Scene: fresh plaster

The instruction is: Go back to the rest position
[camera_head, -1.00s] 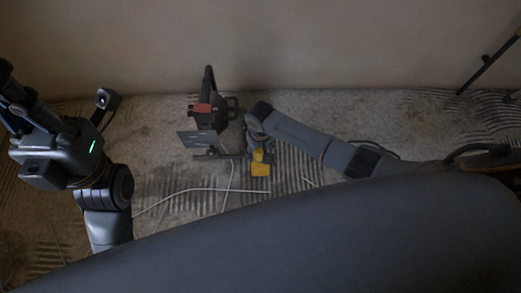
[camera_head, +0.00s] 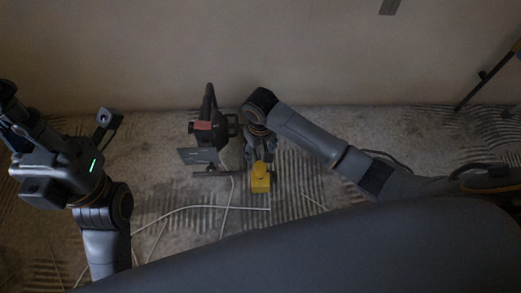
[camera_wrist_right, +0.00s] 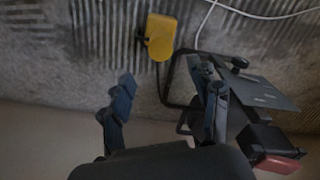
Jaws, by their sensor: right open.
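My right gripper (camera_head: 260,158) is open in the head view and points down. A small yellow object (camera_head: 260,178) is on the floor just below the fingertips in the head view. In the wrist view the yellow object (camera_wrist_right: 161,37) lies beyond the fingers, apart from them. My left arm stands at the left of the head view, with a green light on its wrist; its fingers are not clear.
A dark power tool with a red block (camera_head: 207,128) and a flat plate stands left of my right gripper, very close to it. White cable (camera_head: 200,207) runs over the ridged floor. A plain wall (camera_head: 300,50) closes the back. Dark stand legs (camera_head: 487,78) are at the right.

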